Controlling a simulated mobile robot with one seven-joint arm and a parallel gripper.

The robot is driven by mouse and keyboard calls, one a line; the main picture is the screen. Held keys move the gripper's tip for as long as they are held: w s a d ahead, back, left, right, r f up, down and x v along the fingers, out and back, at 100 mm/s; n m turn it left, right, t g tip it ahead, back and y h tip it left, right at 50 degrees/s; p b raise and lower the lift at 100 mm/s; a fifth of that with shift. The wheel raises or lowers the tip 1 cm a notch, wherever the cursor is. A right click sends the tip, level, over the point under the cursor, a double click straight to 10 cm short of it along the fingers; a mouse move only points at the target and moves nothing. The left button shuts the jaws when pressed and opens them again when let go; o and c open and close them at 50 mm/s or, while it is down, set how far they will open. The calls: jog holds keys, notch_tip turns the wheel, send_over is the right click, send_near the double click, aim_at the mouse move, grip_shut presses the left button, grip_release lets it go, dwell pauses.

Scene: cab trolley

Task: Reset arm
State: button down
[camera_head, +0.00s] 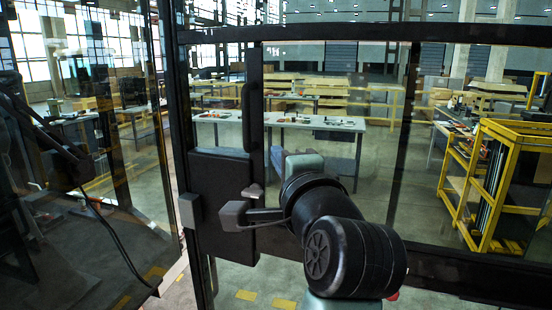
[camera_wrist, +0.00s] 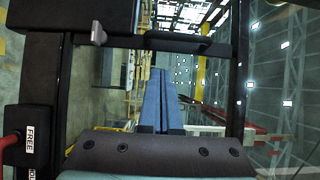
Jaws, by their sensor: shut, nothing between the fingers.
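My gripper (camera_wrist: 160,76) shows in the wrist view as two long blue fingers lying side by side, shut and empty. The fingers point away from the camera, with nothing touching their tips. In the head view my dark arm (camera_head: 355,258) is bent in front of the glass door, and I cannot make out the fingers there. The black door frame (camera_head: 222,165) stands behind and left of the arm, with a small grey knob (camera_head: 252,191) on its lock box. The knob also shows in the wrist view (camera_wrist: 98,34).
A dark upright handle (camera_head: 251,117) is on the door. Glass panels (camera_head: 80,160) stand at the left. Beyond the glass are grey work tables (camera_head: 285,122), a yellow trolley (camera_head: 490,185) and stacked wood. In the wrist view a black box marked FREE (camera_wrist: 30,140) is at the lower left.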

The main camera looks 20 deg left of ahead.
jog(key=s+d+r+n+t+h, duration=0.4)
jog(key=s+d+r+n+t, duration=0.2)
jog(key=s, duration=0.3)
jog(key=s+d+r+n+t+h+b, duration=0.1)
jog(key=s+d+r+n+t+h, duration=0.4)
jog(key=s+r, duration=0.3)
jog(key=shift+s+d+r+n+t, duration=0.4)
jog(key=shift+s+d+n, duration=0.1)
jog(key=shift+s+d, duration=0.4)
jog(key=c, duration=1.5)
grip_release()
jog(key=shift+c, duration=0.2)
